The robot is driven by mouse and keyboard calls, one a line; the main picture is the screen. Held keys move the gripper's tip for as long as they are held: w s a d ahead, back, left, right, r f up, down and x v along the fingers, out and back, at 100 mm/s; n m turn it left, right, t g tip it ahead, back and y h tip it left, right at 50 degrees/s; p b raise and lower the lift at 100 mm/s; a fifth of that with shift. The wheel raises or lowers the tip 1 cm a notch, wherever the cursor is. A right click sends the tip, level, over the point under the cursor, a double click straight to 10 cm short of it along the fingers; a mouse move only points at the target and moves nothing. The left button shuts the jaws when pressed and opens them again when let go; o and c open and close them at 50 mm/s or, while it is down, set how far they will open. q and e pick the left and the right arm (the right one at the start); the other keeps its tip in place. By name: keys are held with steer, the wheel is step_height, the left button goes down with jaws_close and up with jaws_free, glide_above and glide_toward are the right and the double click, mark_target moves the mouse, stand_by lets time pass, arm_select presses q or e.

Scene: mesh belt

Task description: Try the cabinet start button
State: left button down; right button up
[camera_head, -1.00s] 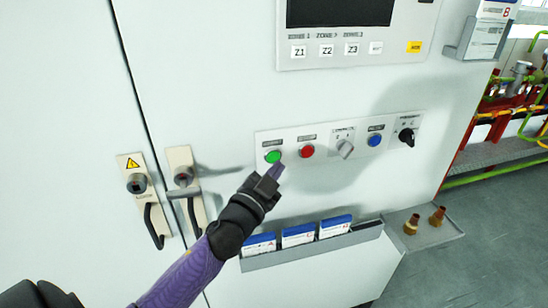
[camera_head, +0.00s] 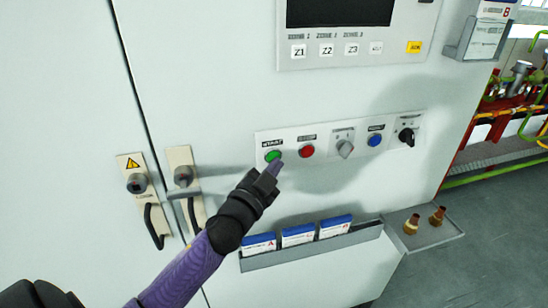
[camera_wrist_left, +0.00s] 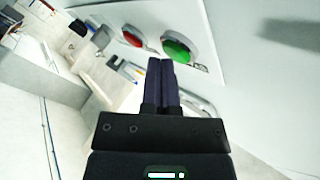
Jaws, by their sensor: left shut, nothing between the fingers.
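The green start button (camera_head: 273,156) sits at the left end of the control strip on the cabinet (camera_head: 200,90). My left gripper (camera_head: 275,169) is shut and empty, its fingertips just below the green button in the head view. In the left wrist view the shut fingertips (camera_wrist_left: 160,62) point toward the green button (camera_wrist_left: 177,48), just short of its edge in the picture. I cannot tell whether they touch it. My right gripper is not in view.
Right of the green button are a red button (camera_head: 306,151), a grey selector (camera_head: 345,149), a blue button (camera_head: 375,140) and a black knob (camera_head: 406,135). Below is a document rack (camera_head: 310,248). Door handles (camera_head: 155,222) stand at left; a shelf (camera_head: 428,232) holds brass fittings.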

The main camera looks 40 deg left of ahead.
arm_select(q)
steer(key=shift+w+a, duration=0.25)
steer(key=shift+a, duration=0.05)
stand_by(0.4)
steer(key=shift+d, duration=0.1)
steer(key=shift+s+d, duration=0.55)
steer(key=shift+d, duration=0.05)
steer(key=s+d+p, duration=0.1)
steer(key=s+d, duration=0.2)
steer(key=shift+s+d, duration=0.15)
steer(key=shift+d, duration=0.25)
stand_by(0.6)
